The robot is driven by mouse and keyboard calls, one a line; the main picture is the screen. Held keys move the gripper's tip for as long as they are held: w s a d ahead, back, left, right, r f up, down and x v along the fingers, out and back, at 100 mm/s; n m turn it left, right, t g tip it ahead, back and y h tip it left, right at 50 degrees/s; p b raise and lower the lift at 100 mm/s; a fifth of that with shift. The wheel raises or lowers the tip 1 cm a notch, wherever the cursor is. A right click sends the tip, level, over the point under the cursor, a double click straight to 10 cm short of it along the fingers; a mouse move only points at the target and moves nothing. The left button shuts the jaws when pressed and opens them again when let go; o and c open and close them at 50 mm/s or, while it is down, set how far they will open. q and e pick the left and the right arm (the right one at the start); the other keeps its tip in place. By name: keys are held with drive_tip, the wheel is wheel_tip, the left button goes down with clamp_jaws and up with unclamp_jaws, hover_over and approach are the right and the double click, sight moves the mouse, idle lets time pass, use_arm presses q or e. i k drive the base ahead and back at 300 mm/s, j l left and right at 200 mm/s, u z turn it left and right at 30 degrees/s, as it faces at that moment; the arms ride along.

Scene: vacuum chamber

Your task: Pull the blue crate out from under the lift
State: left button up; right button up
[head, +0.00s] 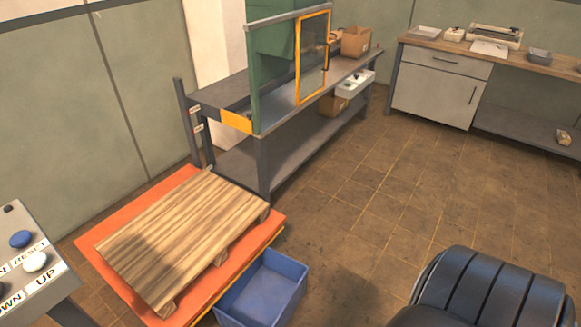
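The blue crate (232,305) stands on the floor at the front right edge of the orange lift (100,262). Its open top shows and it looks empty. Its left side meets the lift's edge, and I cannot tell how far it reaches under the platform. A wooden pallet (180,235) lies on the lift. Neither of my grippers shows in the head view.
A control panel (32,243) with buttons is at the lower left. A black padded seat (490,290) stands at the lower right. A workbench (230,92) with a green guarded machine (272,70) is behind the lift. Tiled floor (360,215) is free right of the crate.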

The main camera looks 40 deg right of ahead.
sight(268, 292)
drive_tip(key=z, duration=1)
drive_tip(key=i+l+u, duration=0.3)
drive_tip(key=l, duration=0.3)
drive_tip(key=i+l+u, duration=0.35)
drive_tip(key=l, duration=0.35)
drive_tip(key=i+l+u, duration=0.15)
drive_tip(key=i+l, duration=0.1)
drive_tip(key=l, duration=0.1)
